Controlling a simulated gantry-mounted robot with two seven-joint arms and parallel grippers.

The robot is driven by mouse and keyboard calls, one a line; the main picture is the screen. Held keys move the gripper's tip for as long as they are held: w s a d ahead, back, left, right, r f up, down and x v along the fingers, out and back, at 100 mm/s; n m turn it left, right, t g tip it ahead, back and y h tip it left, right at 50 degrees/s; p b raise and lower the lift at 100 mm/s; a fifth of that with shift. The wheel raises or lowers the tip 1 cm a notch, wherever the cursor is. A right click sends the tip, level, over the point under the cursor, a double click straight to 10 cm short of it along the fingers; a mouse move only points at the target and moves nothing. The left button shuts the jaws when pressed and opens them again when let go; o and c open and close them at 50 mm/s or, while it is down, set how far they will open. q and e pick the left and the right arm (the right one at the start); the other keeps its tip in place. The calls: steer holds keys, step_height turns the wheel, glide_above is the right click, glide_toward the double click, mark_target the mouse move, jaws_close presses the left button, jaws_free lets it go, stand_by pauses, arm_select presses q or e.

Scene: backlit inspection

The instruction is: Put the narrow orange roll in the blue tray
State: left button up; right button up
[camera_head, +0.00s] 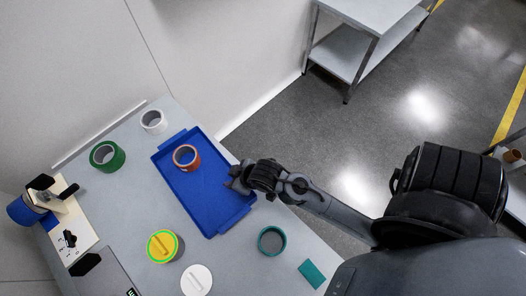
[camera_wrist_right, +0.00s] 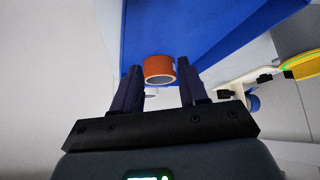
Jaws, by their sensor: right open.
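The narrow orange roll (camera_head: 186,157) lies in the upper part of the blue tray (camera_head: 212,208), resting on its floor. My right gripper (camera_head: 231,179) is at the tray's right edge, to the right of the roll and apart from it. In the right wrist view the roll (camera_wrist_right: 159,70) shows beyond my right gripper's two open fingers, in line with the gap, with the blue tray (camera_wrist_right: 195,28) behind it. Nothing is held between the fingers. My left gripper is not in view.
A green roll (camera_head: 107,157) and a white roll (camera_head: 153,121) stand beyond the tray. A yellow-green roll (camera_head: 164,246), a white disc (camera_head: 196,281), a teal roll (camera_head: 271,240) and a teal block (camera_head: 312,273) are nearer. A device (camera_head: 62,215) occupies the left. The tray's lower part is clear.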

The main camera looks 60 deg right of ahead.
steer(key=s+r+g, duration=0.3)
steer(key=s, duration=0.9)
steer(key=shift+d+g+h, duration=0.3)
